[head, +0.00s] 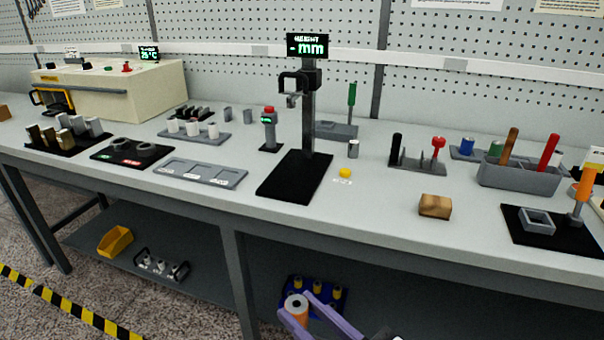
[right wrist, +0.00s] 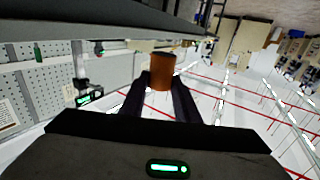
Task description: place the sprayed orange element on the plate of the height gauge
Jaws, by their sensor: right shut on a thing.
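The height gauge stands on the table in the middle of the head view, with its black plate (head: 278,187), upright column and a lit display (head: 307,46) reading "HEIGHT - mm". Nothing lies on the bare plate. My right gripper (head: 298,305) is at the bottom of the head view, in front of the table edge and below the table top. It is shut on the orange element (head: 297,314), a cylinder with a pale ring-shaped top. In the right wrist view the orange element (right wrist: 161,72) sits between the dark fingers. My left gripper is not in view.
A yellow puck (head: 345,173) and a wooden block (head: 435,206) lie right of the plate. A grey tray (head: 235,177) is left of it. A blue holder (head: 340,293) with yellow pieces sits below, behind my right gripper. The table front edge lies between gripper and gauge.

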